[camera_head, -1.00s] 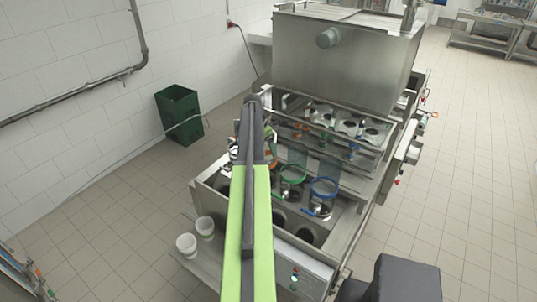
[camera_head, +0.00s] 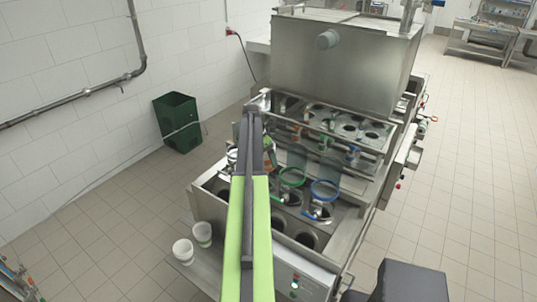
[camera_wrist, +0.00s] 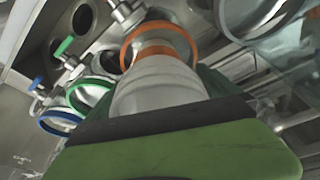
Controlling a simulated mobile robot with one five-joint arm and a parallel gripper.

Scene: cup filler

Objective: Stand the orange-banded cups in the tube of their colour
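In the wrist view, a white cup (camera_wrist: 158,87) with an orange band (camera_wrist: 165,51) sits between the dark green fingers of my gripper (camera_wrist: 155,95). The gripper appears shut on it. The cup's far end points at the orange ring (camera_wrist: 128,42) of a tube. The cup overlaps the ring in the picture, and I cannot tell whether its end is inside. In the head view, my arm hides the cup and most of the gripper. Two pale cups, one in front (camera_head: 183,251) and one behind (camera_head: 203,234), stand on the left ledge; no orange band shows on them.
Beside the orange ring are a green ring (camera_head: 292,177) and a blue ring (camera_head: 324,190) on the filler. Dark round holes (camera_head: 306,240) lie below them. A large steel hopper (camera_head: 345,60) stands behind. A green bin (camera_head: 177,122) is on the floor at left.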

